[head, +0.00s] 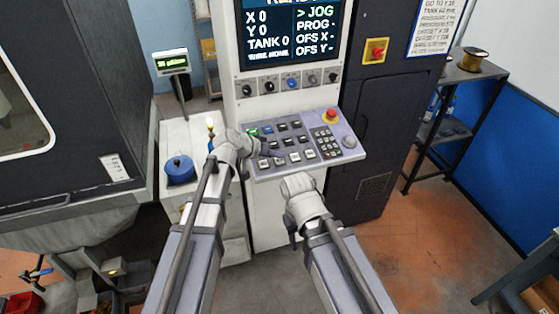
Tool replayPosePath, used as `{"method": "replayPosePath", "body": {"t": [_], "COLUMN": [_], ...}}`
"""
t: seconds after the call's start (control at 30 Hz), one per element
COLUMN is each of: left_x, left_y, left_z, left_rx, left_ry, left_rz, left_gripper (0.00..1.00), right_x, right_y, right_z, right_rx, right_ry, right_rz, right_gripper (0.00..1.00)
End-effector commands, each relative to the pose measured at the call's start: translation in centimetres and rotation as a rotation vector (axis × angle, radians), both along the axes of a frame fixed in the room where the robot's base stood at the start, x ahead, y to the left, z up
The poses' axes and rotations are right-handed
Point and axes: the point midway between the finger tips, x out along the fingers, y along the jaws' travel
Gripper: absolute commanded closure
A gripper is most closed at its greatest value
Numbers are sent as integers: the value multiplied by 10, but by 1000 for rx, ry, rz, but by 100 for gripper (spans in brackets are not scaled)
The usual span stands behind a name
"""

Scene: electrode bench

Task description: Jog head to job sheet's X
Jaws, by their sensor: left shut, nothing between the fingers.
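The control screen (288,30) reads X 0, Y 0, TANK 0 and WIRE NONE, with the mark beside JOG. The job sheet (436,27) is at the top right, cut off by the frame; its first visible line starts GO TO, but its small figures are hard to read. The control panel (345,158) has rows of keys, a number keypad (327,142), a red stop button (331,114) and a grey dial (349,142). My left gripper (264,149) is shut and empty over the panel's left keys; I cannot tell if it touches one. My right gripper (298,184) is below the panel's front edge, its fingers hidden.
A row of knobs (291,83) sits below the screen. A red and yellow switch (376,51) is on the dark cabinet. A blue pot (179,170) stands on the white stand at left, with a small green display (171,62) behind. A wire spool (471,59) is at right.

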Motion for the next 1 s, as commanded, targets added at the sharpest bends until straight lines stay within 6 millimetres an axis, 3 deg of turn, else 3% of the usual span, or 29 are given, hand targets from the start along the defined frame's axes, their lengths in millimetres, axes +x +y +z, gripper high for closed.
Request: {"method": "replayPosePath", "body": {"t": [1.0], "left_x": [1], "left_y": [1], "left_z": [-8], "left_rx": [0], "left_ry": [0], "left_rz": [0], "left_gripper": [100], "right_x": [0], "right_y": [0], "right_z": [-8], "right_rx": [0], "right_ry": [0], "right_rz": [0], "right_gripper": [50]}}
